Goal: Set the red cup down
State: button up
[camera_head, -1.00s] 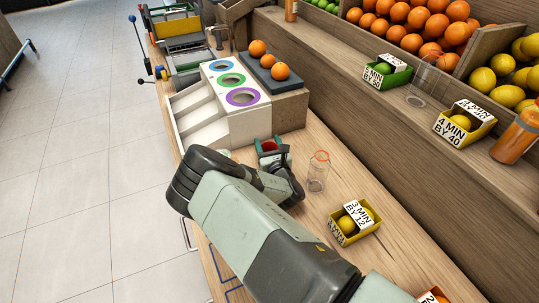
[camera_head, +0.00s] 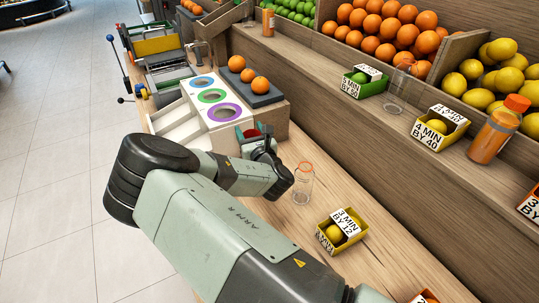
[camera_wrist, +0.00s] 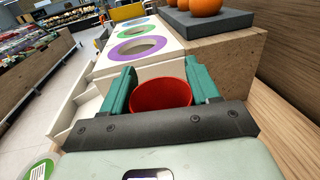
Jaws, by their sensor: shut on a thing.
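The red cup (camera_wrist: 162,95) is held between the two green fingers of my gripper (camera_wrist: 160,88), which is shut on it. The cup looks roughly upright in the wrist view, with its open rim showing; its base is hidden. In the head view the red cup (camera_head: 252,134) shows only in part, between the fingers of my gripper (camera_head: 253,138). It is in front of the white box with coloured rings (camera_head: 208,95). I cannot tell whether the cup touches the counter.
A clear bottle with an orange rim (camera_head: 302,185) stands close right of my gripper. A yellow box with lemons (camera_head: 340,230) is nearer on the wooden counter (camera_head: 370,265). A dark board with oranges (camera_head: 265,97) lies behind the cup. Bare counter lies between the bottle and the wall.

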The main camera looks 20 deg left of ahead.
notch_tip(320, 180, up, 11)
jog(key=w+d+n+g+y, duration=0.3)
jog(key=d+g, duration=0.1)
jog(key=d, duration=0.2)
jog(key=w+d+n+g+y, duration=0.3)
jog(key=w+d+g, duration=0.1)
jog(key=d, duration=0.2)
jog(key=shift+s+f, duration=0.2)
jog(key=shift+f, duration=5.2)
jog(key=shift+s+f, duration=0.15)
jog(key=shift+f, duration=5.25)
jog(key=shift+f, duration=0.1)
jog(key=o, duration=1)
